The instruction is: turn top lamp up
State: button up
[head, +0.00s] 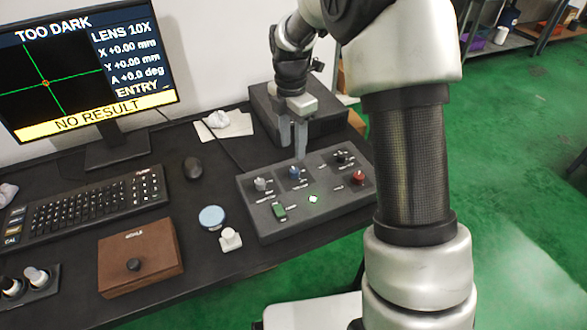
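A dark control box (335,203) stands on the desk with several knobs. A blue knob (295,173) is at its upper middle, a grey knob (260,184) to the left, a black knob (340,157) at the far right and a red knob (358,178) below that. The small labels are too blurred to tell which knob is the top lamp. My gripper (293,148) points down above the back edge of the box, near the blue knob. Its two fingers stand apart with nothing seen between them. The monitor (90,65) reads "TOO DARK" and "NO RESULT".
A green switch (279,211) and a lit white button (312,198) sit on the box front. A dark case (325,122) stands behind my gripper.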

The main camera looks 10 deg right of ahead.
aim_at(294, 170)
notch_tip(294, 170, down, 8)
jog(key=shift+s+f+b, duration=0.1)
jog(key=shift+f+b, duration=0.1)
jog(key=shift+b, duration=0.5)
grip_shut()
